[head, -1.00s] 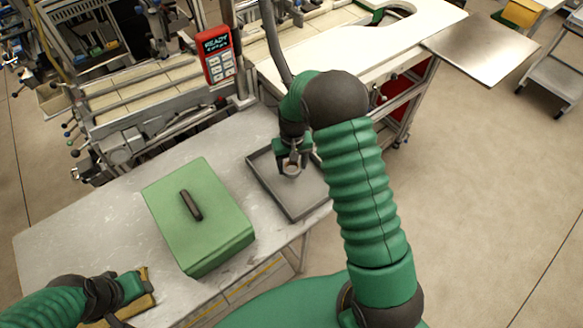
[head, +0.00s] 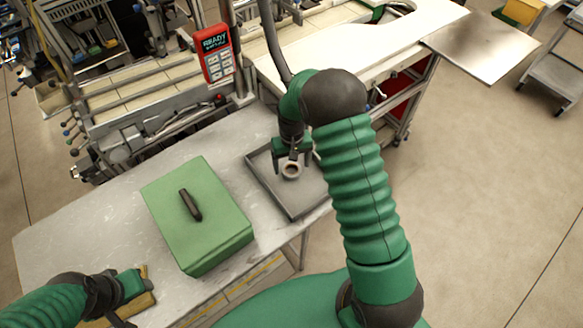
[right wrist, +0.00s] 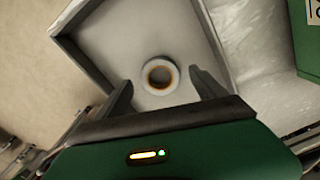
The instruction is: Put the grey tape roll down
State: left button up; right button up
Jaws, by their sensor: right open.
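The grey tape roll (head: 291,170) lies flat in a shallow grey tray (head: 300,208) on the table. In the right wrist view the roll (right wrist: 160,75) is a pale ring with a brown inner edge, resting on the tray floor. My right gripper (head: 291,156) is open just above and behind the roll. In the right wrist view its two fingers (right wrist: 160,92) stand apart with the roll just beyond and between them, not touching it. My left gripper (head: 140,290) is at the lower left by a tan block; its fingers are not clear.
A green box with a dark handle (head: 200,212) stands on the metal table (head: 95,222), left of the tray. A tan block (head: 125,308) lies at the front left. A red panel (head: 215,53) stands behind. The table's far left is clear.

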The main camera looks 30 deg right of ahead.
notch_tip(320, 180, up, 9)
jog(key=s+a+r+n+t, duration=0.1)
jog(key=s+a, duration=0.4)
jog(key=s, duration=0.3)
jog(key=s+a+n+t, duration=0.1)
jog(key=s+a+n, duration=0.1)
jog(key=s+a, duration=0.4)
jog(key=shift+s+a+r+t+b, duration=0.2)
jog(key=shift+s+r+t+b, duration=0.15)
jog(key=shift+s, duration=0.55)
jog(key=shift+s+r, duration=0.1)
jog(key=shift+s, duration=0.05)
